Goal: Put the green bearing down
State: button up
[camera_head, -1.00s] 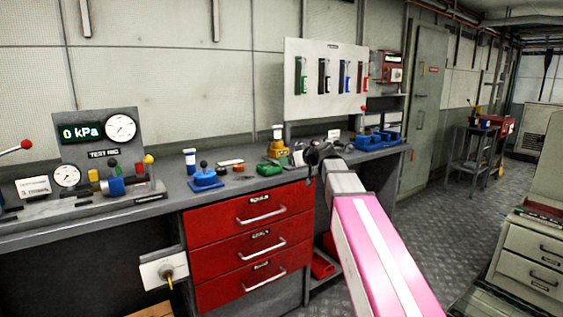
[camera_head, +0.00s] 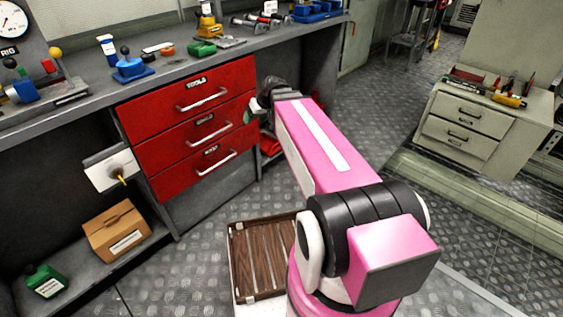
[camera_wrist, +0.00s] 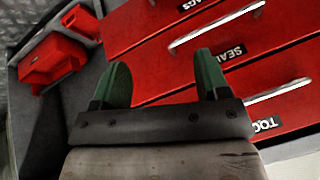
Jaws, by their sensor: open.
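The green piece (camera_head: 202,47), which appears to be the green bearing, rests on the grey workbench top (camera_head: 165,78) above the red drawers. It is small here and its details do not show. My gripper (camera_head: 255,112) is below the bench top, near the right end of the drawers, apart from the green piece. In the wrist view my gripper (camera_wrist: 161,75) has its two green-padded fingers spread, with nothing between them. The red drawers (camera_wrist: 150,70) show behind the fingers. The green piece is not in the wrist view.
A blue-based knob (camera_head: 130,68), an orange puck (camera_head: 168,50) and a yellow piece (camera_head: 208,27) stand on the bench near the green piece. Drawer handles (camera_head: 202,98) stick out. Open floor lies to the right.

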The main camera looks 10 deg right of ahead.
jog(key=s+d+f+m+g+h, duration=0.2)
jog(key=s+d+f, duration=0.1)
jog(key=s+f, duration=0.3)
jog(key=s+d+f+m+g+h, duration=0.2)
jog(key=s+d+f, duration=0.2)
jog(key=s+f, duration=0.3)
jog(key=shift+s+d+h, duration=0.2)
jog(key=shift+s+h, duration=0.1)
jog(key=shift+s, duration=0.15)
